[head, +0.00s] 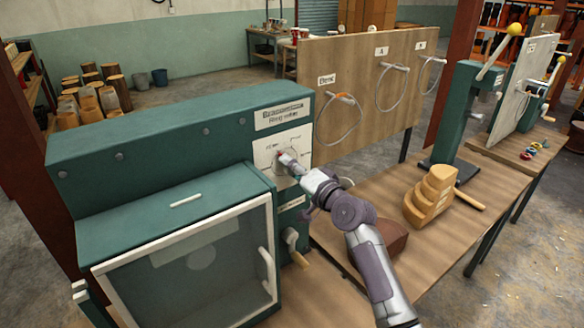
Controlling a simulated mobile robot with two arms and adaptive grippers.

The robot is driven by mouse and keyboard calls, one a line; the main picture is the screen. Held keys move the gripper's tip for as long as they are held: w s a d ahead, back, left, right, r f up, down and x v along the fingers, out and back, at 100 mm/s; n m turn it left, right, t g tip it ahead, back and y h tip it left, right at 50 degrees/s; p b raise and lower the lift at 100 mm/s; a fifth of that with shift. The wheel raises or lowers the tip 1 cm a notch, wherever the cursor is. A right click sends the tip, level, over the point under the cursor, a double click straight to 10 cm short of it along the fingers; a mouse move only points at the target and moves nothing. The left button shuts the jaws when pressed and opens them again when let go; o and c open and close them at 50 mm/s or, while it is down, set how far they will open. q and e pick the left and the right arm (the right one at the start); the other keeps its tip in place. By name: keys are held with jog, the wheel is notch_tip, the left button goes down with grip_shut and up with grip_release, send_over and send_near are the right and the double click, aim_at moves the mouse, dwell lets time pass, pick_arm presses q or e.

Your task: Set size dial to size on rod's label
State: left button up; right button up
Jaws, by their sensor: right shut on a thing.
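The size dial (281,153) sits on a white plate (264,158) at the right end of the green machine (150,150). My right gripper (288,161) reaches in from the lower right and is shut on the dial, hiding much of it. The marks around the dial are too small to read, so its setting is unclear. A wooden board (340,70) behind holds several wire rings, such as one at the left (339,120), hanging under small labels. I cannot make out for certain which piece is the rod. My left gripper is not in view.
The machine's glass-fronted door (200,262) with a white handle is below the dial. A wooden bench (395,190) to the right bears a stepped wooden block (432,195) and a green lever press (468,115). A brown piece (388,240) lies partly behind my right arm.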

jog(key=o, duration=1.2)
jog(key=shift+c, duration=0.2)
jog(key=shift+d, duration=0.1)
jog(key=v, duration=1.2)
